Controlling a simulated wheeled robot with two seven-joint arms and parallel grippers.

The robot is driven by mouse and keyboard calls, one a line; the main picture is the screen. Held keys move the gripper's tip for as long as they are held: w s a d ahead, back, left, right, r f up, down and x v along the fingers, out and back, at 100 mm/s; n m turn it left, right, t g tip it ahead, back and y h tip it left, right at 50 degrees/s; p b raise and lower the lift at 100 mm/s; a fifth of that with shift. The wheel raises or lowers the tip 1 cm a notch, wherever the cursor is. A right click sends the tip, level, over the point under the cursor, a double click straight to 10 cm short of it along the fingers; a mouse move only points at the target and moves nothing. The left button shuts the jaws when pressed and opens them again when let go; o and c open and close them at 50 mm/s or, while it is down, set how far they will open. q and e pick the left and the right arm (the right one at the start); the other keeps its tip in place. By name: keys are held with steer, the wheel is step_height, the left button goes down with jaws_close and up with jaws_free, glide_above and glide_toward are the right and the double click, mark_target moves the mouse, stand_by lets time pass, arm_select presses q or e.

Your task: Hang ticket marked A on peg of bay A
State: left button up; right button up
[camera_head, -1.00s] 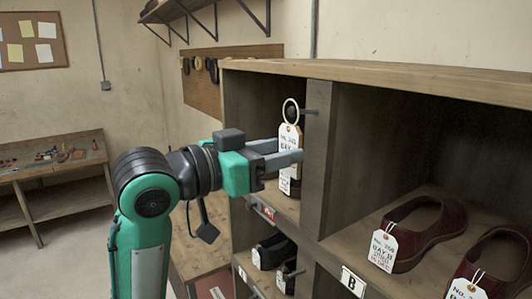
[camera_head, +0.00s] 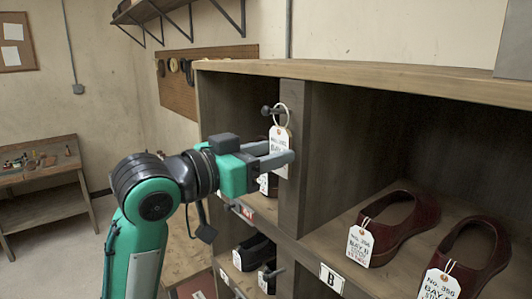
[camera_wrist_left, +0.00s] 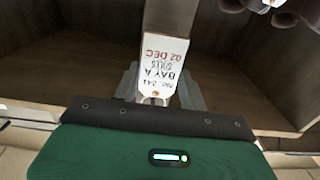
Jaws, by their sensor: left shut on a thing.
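The white ticket (camera_head: 279,139) hangs upright from a pale ring (camera_head: 282,113) at the front post between the upper bays. In the left wrist view the ticket (camera_wrist_left: 166,62) reads "BAY A", upside down. A dark peg (camera_head: 266,110) sticks out from the post. Its knob shows left of the ring, and the ring appears to be around the peg's shaft, close to the post. My left gripper (camera_head: 284,160) is shut on the ticket's lower part, and its fingers hide some of it. My right gripper is not in view.
The wooden post (camera_head: 292,205) stands right beside my left fingers. The right bay, labelled B (camera_head: 332,278), holds dark red shoes (camera_head: 405,222) with tags. Black shoes (camera_head: 254,253) sit in the lower bay. The shelf top (camera_head: 400,80) runs above the gripper.

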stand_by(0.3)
arm_select(q)
steer(key=o, duration=1)
steer(key=shift+o, duration=0.2)
